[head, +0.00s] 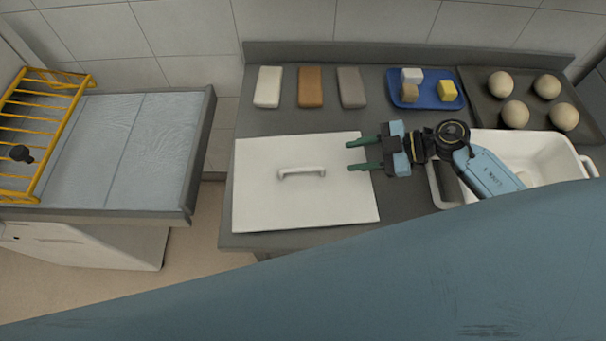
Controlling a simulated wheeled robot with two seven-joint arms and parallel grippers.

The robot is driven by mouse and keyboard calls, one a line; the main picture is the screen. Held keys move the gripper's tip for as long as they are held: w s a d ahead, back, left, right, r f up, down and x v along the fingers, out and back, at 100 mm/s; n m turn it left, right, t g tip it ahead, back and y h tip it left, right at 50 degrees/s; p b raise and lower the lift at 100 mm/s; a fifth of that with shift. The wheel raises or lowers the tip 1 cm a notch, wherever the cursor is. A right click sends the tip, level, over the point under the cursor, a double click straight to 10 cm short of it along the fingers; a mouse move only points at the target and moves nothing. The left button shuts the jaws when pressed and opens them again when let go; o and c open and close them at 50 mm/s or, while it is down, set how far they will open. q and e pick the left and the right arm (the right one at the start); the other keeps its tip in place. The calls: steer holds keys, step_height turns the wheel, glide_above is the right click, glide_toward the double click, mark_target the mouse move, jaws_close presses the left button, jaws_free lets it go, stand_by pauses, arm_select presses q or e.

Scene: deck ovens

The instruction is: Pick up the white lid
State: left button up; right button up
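The white lid (262,204) lies flat on the grey counter, a square plate with a raised white handle (301,171) at its middle. My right gripper (348,156) is over the lid's right edge, to the right of the handle and apart from it. Its two dark green fingers point left with a gap between them, and nothing shows between them. How high it is above the lid is hard to tell. My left gripper is not in view.
A white tub (437,187) stands right of the lid, partly hidden by my arm. Behind are three blocks (310,87), a blue tray (437,104) with small cubes, and a dark tray (486,137) with dough balls. A yellow rack (42,120) stands on a separate table at left.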

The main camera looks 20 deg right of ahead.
mark_target(307, 168)
steer(key=b+x, duration=0.1)
steer(key=x, duration=0.1)
steer(key=b+x, duration=0.1)
steer(key=x, duration=0.1)
steer(key=f+b+x, duration=0.1)
steer(key=x, duration=0.1)
steer(key=shift+s+d+r+b, duration=0.1)
steer(key=shift+s+b, duration=0.3)
steer(key=shift+w+a+f+b, duration=0.25)
steer(key=shift+a+b, duration=0.4)
steer(key=shift+a, duration=0.4)
steer(key=shift+w+a+f+b, duration=0.25)
steer(key=shift+a+b, duration=0.4)
steer(key=shift+a, duration=0.35)
steer(key=shift+w+a+f+b, duration=0.15)
steer(key=shift+a+f+b, duration=0.1)
steer(key=shift+a+b, duration=0.6)
steer(key=shift+a, duration=0.2)
steer(key=shift+r, duration=0.1)
steer(key=shift+c, duration=0.5)
jaws_close()
